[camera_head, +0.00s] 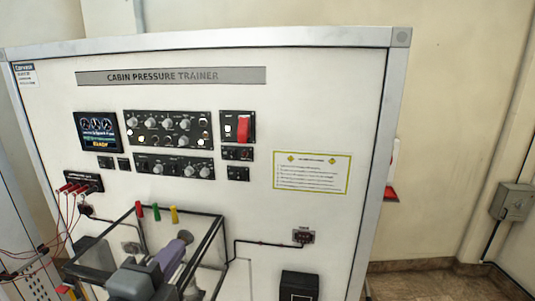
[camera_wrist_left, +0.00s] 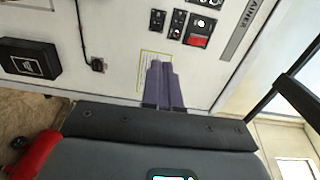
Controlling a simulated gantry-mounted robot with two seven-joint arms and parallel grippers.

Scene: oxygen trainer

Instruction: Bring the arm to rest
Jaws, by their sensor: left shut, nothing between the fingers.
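My left gripper (camera_head: 184,237) is low in the head view, in front of the lower part of the white trainer panel (camera_head: 330,110). Its purple-grey fingers point up and to the right in that view. In the left wrist view the fingers of my left gripper (camera_wrist_left: 161,66) lie side by side, shut, with nothing between them. The panel face fills the background beyond the fingertips. My right gripper does not show in either view.
A clear box with a dark frame (camera_head: 212,246) stands out from the panel, close around my gripper in the head view. Red, green and yellow handles (camera_head: 156,213) sit at its top. Red cables (camera_head: 72,210) hang at the left. A black box (camera_head: 299,286) is at lower right.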

